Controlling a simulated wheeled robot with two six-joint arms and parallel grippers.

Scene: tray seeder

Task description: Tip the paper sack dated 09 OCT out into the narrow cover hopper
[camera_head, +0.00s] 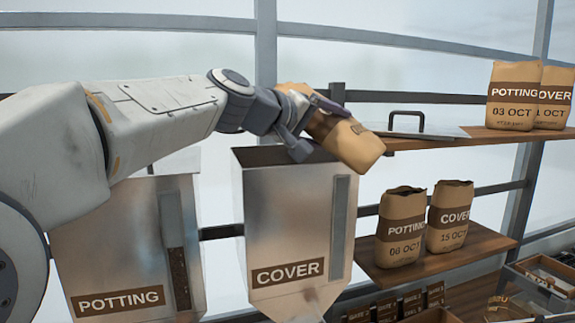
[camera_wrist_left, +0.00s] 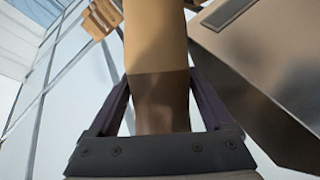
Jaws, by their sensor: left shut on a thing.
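My left gripper (camera_head: 308,122) is shut on a brown paper sack (camera_head: 345,140), held over the cover hopper's top. The sack is tilted steeply, with its lower end toward the right. Its date cannot be read, and I cannot tell which end is open. The narrow cover hopper (camera_head: 288,215) is a metal bin labelled COVER, with its top open and dark inside. In the left wrist view the sack (camera_wrist_left: 157,55) sits between the fingers (camera_wrist_left: 158,95), with metal hopper walls (camera_wrist_left: 265,70) at right. My right gripper is out of view.
A wider hopper labelled POTTING (camera_head: 110,250) stands at left, partly behind my arm. A lid with a black handle (camera_head: 425,131) lies on the upper shelf (camera_head: 470,140). Other sacks stand there and on the lower shelf (camera_head: 440,258), including POTTING 06 OCT (camera_head: 400,228) and COVER 15 OCT (camera_head: 448,217).

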